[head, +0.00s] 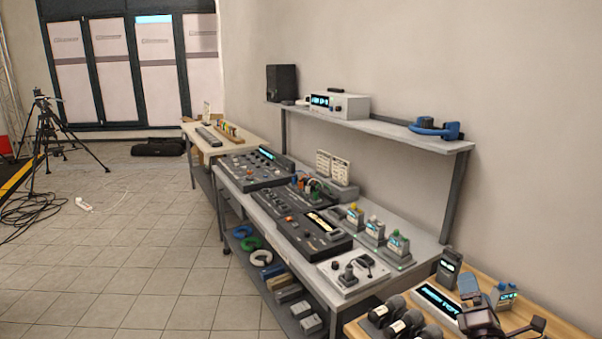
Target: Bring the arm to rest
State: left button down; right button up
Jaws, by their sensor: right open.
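My right gripper (503,313) shows at the bottom right, low over the near wooden table (549,315). It is open, and I see nothing held in it. Its dark body and part of my arm cover some of the table top. My left gripper is not in view.
A grey bench (405,222) with mixing consoles (300,222) and a shelf (370,128) stand beyond.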

jog(key=s+d+f+m+g, duration=0.2)
jog(key=s+f+m+g, duration=0.6)
jog(key=s+f, duration=0.65)
jog(key=s+a+f+m+g+y, duration=0.1)
jog(key=s+a+f+m+y, duration=0.1)
jog(key=s+m, duration=0.35)
jog(key=s+a+f+m+g+y, duration=0.1)
jog(key=s+a+f+m+y, duration=0.15)
jog(key=s, duration=0.65)
jog(key=w+a+f+m, duration=0.15)
jog(key=a+m, duration=0.35)
jog(key=a, duration=0.6)
pick_arm(q)
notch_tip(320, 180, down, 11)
jog(key=b, duration=1)
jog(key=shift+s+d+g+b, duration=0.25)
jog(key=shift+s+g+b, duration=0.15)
pick_arm(e)
notch_tip(320, 180, down, 11)
jog(key=a, duration=0.1)
jog(key=shift+s, duration=0.3)
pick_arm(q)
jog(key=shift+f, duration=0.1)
pick_arm(e)
jog(key=shift+r+y, duration=0.1)
jog(key=shift+y, duration=0.15)
